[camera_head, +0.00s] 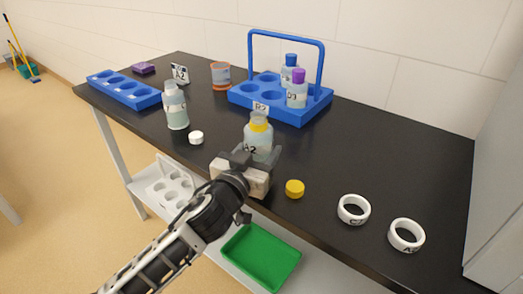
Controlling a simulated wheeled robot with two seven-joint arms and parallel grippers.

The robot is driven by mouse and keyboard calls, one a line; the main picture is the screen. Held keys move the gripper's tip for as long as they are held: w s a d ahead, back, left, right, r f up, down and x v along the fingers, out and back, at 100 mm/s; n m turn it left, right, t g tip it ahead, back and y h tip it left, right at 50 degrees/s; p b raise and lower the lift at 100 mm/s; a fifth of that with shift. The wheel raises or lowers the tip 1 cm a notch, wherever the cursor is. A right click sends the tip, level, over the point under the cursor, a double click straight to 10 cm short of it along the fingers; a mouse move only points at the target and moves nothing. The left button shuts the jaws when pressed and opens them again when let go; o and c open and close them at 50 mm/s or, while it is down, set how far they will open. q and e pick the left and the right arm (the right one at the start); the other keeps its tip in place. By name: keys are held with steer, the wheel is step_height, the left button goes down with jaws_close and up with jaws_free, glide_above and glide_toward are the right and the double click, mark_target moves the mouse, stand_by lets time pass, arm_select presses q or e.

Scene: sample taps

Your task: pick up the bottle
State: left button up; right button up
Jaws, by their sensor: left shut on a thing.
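A clear bottle (259,135) with a yellow neck ring and a label reading "A2" stands upright near the front of the black table (335,160). Its top looks uncapped. My left gripper (258,158) is shut on this bottle, with a finger on each side of its lower body. The gripper hides the bottle's base, so I cannot tell whether it touches the table. A second bottle (176,108), pale with a label, stands upright to the left. My right gripper is not in view.
A yellow cap (295,188) lies right of my gripper, a white cap (196,137) to its left. Two white rings (354,209) lie at right. A blue handled carrier (279,108) holds two bottles behind. A blue rack (124,89) is far left. A green tray (262,256) sits below.

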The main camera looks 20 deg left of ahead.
arm_select(q)
steer(key=s+a+r, duration=0.2)
steer(key=s+r, duration=0.4)
steer(key=s, duration=0.6)
step_height(320, 180, down, 6)
steer(key=s+a+n+y+p, duration=0.1)
steer(key=y, duration=0.1)
steer(key=shift+s+f+p, duration=0.15)
steer(key=shift+s+p, duration=0.2)
steer(key=shift+w+d, duration=0.1)
stand_by(1.9)
